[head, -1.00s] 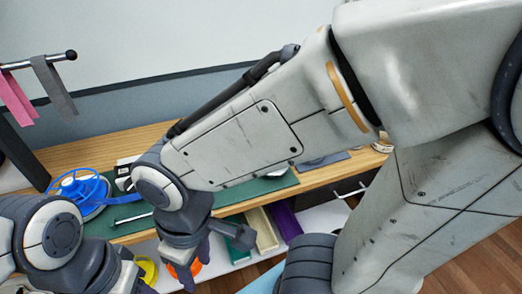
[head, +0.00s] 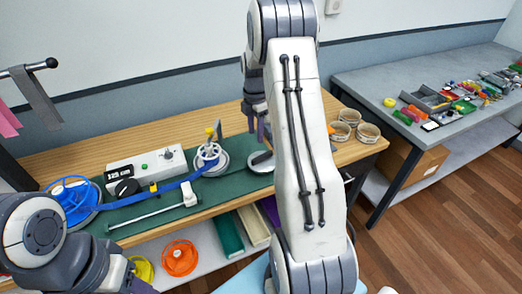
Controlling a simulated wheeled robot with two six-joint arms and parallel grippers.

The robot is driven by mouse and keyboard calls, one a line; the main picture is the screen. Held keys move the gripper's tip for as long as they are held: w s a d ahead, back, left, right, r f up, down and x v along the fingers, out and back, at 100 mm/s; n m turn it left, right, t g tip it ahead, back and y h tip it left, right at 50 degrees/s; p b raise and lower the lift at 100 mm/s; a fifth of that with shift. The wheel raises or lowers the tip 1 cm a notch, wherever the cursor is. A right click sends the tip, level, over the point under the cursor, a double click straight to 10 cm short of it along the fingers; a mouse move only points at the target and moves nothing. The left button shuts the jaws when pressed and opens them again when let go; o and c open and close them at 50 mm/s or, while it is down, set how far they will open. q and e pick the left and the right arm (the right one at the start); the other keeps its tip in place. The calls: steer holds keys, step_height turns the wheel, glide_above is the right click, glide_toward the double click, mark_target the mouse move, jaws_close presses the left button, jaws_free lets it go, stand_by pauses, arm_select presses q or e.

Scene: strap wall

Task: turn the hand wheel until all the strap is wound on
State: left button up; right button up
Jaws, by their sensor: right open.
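The hand wheel (head: 208,153) is a small white wheel with a yellow knob, on a round grey base on the green mat. A blue strap (head: 150,194) runs from the blue reel (head: 75,200) at the left, past a yellow-and-black piece, to the wheel. A white box (head: 146,166) behind the strap has a display reading 125 cm. My right gripper (head: 262,132) is open and empty, above the mat to the right of the wheel and apart from it; my forearm partly hides it. My left arm is at the lower left; its jaws cannot be made out.
A grey round disc (head: 262,161) lies right of the wheel. A white rod (head: 152,213) lies along the mat's front. Several round tins (head: 343,124) stand at the bench's right end. Orange (head: 180,258) and yellow rolls sit on the shelf below. A grey table (head: 440,75) stands at right.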

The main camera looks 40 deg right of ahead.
mark_target(262, 155)
steer(key=shift+n, duration=0.3)
steer(key=f+p, duration=0.1)
steer(key=f, duration=0.2)
steer(key=d+f+p, duration=0.1)
steer(key=f, duration=0.3)
steer(key=d+f+p, duration=0.1)
steer(key=f, duration=0.3)
steer(key=shift+s+d+f, duration=0.15)
steer(key=shift+s+d, duration=0.05)
jaws_close()
